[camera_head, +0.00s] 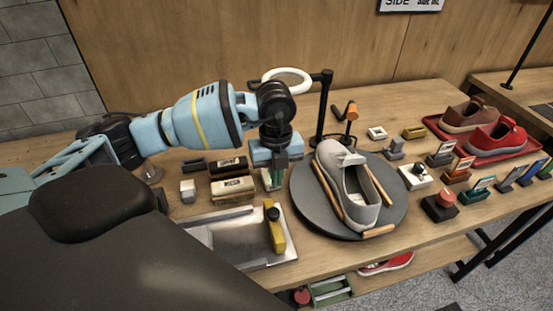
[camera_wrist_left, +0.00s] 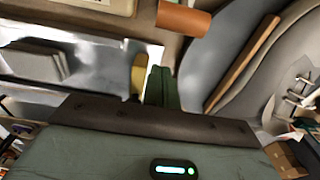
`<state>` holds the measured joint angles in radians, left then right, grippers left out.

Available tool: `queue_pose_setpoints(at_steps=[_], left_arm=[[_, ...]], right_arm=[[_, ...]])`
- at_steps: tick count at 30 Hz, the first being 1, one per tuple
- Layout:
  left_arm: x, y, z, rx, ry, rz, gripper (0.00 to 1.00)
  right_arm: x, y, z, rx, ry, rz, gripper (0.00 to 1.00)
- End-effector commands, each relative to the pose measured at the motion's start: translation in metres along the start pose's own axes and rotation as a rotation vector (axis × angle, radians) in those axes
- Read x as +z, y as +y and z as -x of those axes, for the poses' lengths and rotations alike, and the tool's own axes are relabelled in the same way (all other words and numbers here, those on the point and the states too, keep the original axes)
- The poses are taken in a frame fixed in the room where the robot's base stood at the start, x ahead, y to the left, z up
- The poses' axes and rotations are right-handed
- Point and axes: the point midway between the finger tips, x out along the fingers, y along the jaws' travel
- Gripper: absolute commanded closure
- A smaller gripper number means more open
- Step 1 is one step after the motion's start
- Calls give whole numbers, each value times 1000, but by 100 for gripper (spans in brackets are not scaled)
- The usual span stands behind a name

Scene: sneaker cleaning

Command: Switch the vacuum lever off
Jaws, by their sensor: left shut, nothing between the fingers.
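A metal tray (camera_head: 218,240) lies at the table's front edge, and a yellow upright piece with a dark round knob (camera_head: 275,230) stands at its right end. This looks like the vacuum lever, though I cannot be certain. My left gripper (camera_head: 273,180) points down just behind it, beside the turntable, with its green fingers together and empty. In the left wrist view the shut fingers (camera_wrist_left: 161,88) appear right beside the yellow piece (camera_wrist_left: 138,75). I cannot tell whether they touch. The tray (camera_wrist_left: 85,60) shows to the left there. My right gripper is not in view.
A grey sneaker (camera_head: 350,185) rests on a round dark turntable (camera_head: 300,205) with wooden strips around it. Brushes (camera_head: 232,187) stand left of my gripper. A black stand (camera_head: 322,110) rises behind. A red tray (camera_head: 440,128) holds more shoes at the far right.

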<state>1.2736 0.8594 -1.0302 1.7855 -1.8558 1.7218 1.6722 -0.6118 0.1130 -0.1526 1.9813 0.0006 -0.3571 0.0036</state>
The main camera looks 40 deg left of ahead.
Motion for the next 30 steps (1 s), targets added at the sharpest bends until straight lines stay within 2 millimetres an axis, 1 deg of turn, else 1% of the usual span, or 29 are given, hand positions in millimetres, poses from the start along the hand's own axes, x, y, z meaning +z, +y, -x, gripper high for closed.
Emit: queue_pose_setpoints(at_steps=[1, 2, 3, 6, 12, 25, 30], left_arm=[[0, 1, -10, 3, 3, 0, 100], [0, 1, -15, 3, 3, 0, 100], [8, 0, -10, -2, -2, 4, 100], [21, 0, -3, -3, -2, 3, 100], [36, 0, 1, -1, -1, 0, 100], [38, 0, 2, -1, 1, 0, 100], [41, 0, 4, -1, 30, 1, 100]], right_arm=[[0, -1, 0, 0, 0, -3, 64], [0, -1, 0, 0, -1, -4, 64], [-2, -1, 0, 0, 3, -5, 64], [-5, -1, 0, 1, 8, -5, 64], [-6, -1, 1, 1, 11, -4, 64], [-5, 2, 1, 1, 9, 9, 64], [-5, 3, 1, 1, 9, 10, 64]])
